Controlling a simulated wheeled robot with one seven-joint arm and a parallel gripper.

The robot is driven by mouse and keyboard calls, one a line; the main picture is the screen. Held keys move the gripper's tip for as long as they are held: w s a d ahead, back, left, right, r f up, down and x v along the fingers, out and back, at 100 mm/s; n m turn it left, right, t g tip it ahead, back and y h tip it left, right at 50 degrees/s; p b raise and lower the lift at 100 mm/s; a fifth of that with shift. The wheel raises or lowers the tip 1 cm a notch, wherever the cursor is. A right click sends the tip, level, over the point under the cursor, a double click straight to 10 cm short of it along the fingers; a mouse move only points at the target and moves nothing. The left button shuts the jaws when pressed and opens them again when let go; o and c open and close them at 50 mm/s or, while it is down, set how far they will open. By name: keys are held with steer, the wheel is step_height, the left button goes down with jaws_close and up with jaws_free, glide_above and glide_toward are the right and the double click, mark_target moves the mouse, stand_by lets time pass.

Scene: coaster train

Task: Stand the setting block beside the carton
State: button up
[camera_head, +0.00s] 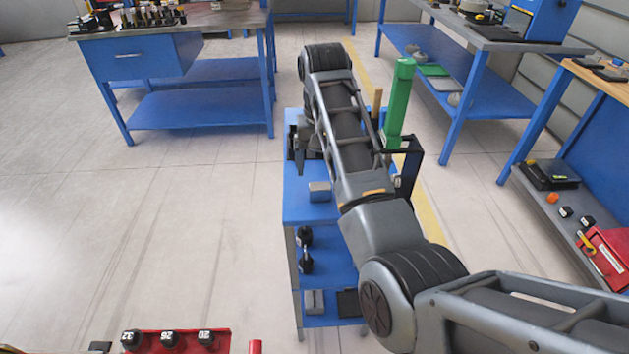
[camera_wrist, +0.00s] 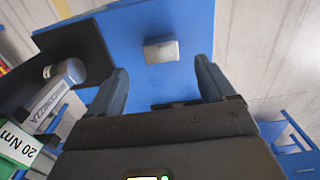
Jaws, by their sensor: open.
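A small grey block (camera_head: 319,191), which I take as the setting block, lies on the blue cart top (camera_head: 305,212), near its left edge. In the wrist view the block (camera_wrist: 161,50) is on the bare blue surface, just beyond and between the fingertips. My gripper (camera_wrist: 162,80) is open and empty, with a finger on each side and a gap to the block. In the head view my arm hides most of the gripper and part of the cart top. I cannot make out a carton for certain in either view.
A tall green upright piece (camera_head: 397,103) stands near a dark bracket right of my arm. The wrist view shows a grey labelled cylinder (camera_wrist: 58,92) and a green piece marked 20 Nm (camera_wrist: 18,140) at left. Blue workbenches stand around.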

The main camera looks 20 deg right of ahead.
mark_target(320, 186)
step_height(320, 186, down, 8)
steer(key=shift+a+r+p, duration=0.1)
steer(key=shift+r+p, duration=0.15)
steer(key=shift+p, duration=0.35)
steer(key=shift+c, duration=0.2)
steer(key=shift+r, duration=0.15)
jaws_close()
